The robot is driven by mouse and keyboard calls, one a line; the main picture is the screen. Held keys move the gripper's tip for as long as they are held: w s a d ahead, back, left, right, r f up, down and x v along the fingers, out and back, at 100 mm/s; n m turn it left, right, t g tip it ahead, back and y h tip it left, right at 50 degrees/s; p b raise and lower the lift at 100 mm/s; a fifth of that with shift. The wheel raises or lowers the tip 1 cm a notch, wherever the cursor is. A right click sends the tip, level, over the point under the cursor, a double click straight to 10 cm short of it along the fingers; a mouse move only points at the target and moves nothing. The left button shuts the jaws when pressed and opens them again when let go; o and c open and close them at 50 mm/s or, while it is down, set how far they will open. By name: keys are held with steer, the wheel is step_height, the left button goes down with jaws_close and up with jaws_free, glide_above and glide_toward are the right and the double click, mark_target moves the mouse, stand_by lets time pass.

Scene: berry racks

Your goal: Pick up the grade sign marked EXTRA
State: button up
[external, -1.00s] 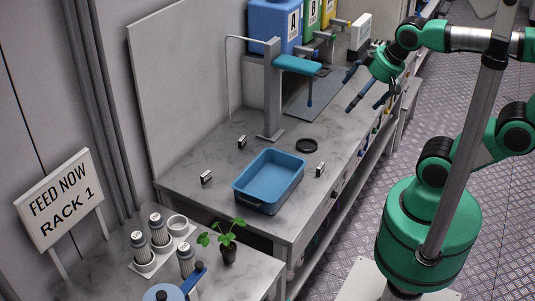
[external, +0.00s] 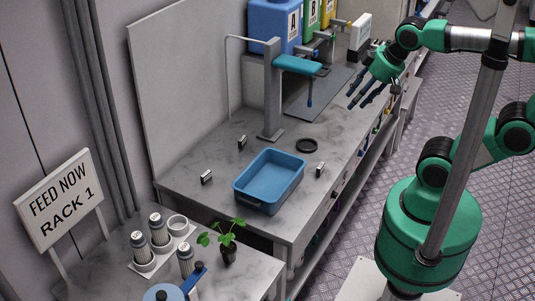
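Three small sign blocks with white and dark faces stand on the marble bench around the blue tray: one left of the tray (external: 206,177), one behind it (external: 242,142), one to its right (external: 319,170). Their lettering is too small to read, so I cannot tell which is marked EXTRA. My gripper (external: 362,98) is above the far right of the bench, well away from all three signs. Its dark fingers are spread apart, with nothing visible between them.
The blue tray (external: 240,194) sits near the bench's front. A grey stand with a teal arm (external: 297,65) rises behind it, beside a dark ring (external: 306,145). Bins marked A and B (external: 274,28) stand at the back. A plant (external: 228,240) and grey canisters occupy the nearer bench.

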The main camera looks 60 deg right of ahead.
stand_by(0.3)
steer(key=w+a+f+n+g+p, duration=0.1)
steer(key=w+a+n, duration=0.15)
steer(key=w, duration=0.75)
steer(key=w+a+n+g+y+p, duration=0.1)
steer(key=w+n, duration=0.2)
steer(key=w, duration=0.7)
steer(key=w+a+f+n+g, duration=0.1)
steer(key=w+a+n, duration=0.15)
steer(key=w, duration=0.75)
steer(key=w+a+f+n+g+p, duration=0.1)
steer(key=w+a+f+n, duration=0.2)
steer(key=w+f, duration=0.7)
steer(key=w+a+f+n+g+p, duration=0.1)
steer(key=w+a+f+n, duration=0.2)
steer(key=w+f, duration=0.7)
step_height(320, 180, down, 6)
steer(key=n, duration=0.2)
steer(key=shift+w+a+r+n+y, duration=0.15)
steer(key=shift+w+a+n+y, duration=0.15)
steer(key=shift+w+a+y, duration=0.1)
glide_above(206, 177)
steer(key=w+d, duration=0.1)
steer(key=d, duration=0.1)
steer(key=shift+w+f, duration=0.2)
steer(key=shift+f, duration=4.05)
